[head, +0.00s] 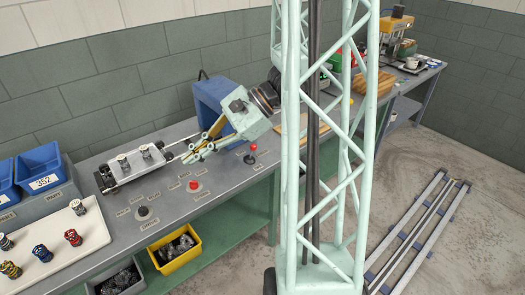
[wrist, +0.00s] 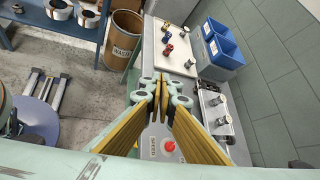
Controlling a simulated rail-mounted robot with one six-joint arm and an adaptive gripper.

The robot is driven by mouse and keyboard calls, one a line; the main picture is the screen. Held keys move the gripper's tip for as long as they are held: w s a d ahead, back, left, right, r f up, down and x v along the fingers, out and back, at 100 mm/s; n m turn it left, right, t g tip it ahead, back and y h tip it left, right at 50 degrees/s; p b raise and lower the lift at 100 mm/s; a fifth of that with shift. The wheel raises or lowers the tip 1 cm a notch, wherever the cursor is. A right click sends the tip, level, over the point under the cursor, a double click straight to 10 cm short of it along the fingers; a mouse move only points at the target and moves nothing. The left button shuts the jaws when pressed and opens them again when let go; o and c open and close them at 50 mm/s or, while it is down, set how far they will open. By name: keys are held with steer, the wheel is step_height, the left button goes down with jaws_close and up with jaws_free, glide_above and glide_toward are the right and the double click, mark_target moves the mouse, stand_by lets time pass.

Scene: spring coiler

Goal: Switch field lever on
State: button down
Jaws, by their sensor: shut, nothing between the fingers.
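A small lever with a red ball top (head: 252,148) stands upright on the grey bench, to the right of my gripper in the head view. I cannot read the label beside it, so I cannot confirm it is the field lever. My gripper (head: 190,156) is above the bench, left of this lever and apart from it. Its fingers also show in the wrist view (wrist: 155,82), closed together with nothing between them.
A red button (head: 194,186) and a black knob (head: 143,212) sit on the bench front. The coiler (head: 130,170) stands behind them. A white tray (head: 90,235) with springs and blue bins (head: 40,167) are at left. A blue box (head: 210,100) is behind my gripper.

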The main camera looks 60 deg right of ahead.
steer(key=s+d+f+m+t+h, duration=0.25)
steer(key=d+f+m, duration=0.2)
steer(key=d, duration=0.55)
steer(key=s+d+f+m+t+h, duration=0.1)
steer(key=d+f+m+t+h, duration=0.25)
steer(key=d, duration=0.65)
steer(key=s+d+f+m+h, duration=0.2)
steer(key=s+d+f+m, duration=0.2)
steer(key=s+d+f, duration=0.1)
steer(key=s+d+f+m+h+p, duration=0.1)
steer(key=s+d+f+m, duration=0.3)
steer(key=d, duration=0.4)
steer(key=shift+s+d+f+h, duration=0.3)
steer(key=shift+s+h, duration=0.2)
steer(key=shift+s, duration=0.35)
steer(key=shift+w+f, duration=0.15)
steer(key=shift+w, duration=0.05)
steer(key=w+r+x, duration=0.1)
steer(key=r+x, duration=0.1)
steer(key=x, duration=1.1)
steer(key=shift+d+r+p, duration=0.2)
steer(key=shift+p, duration=0.15)
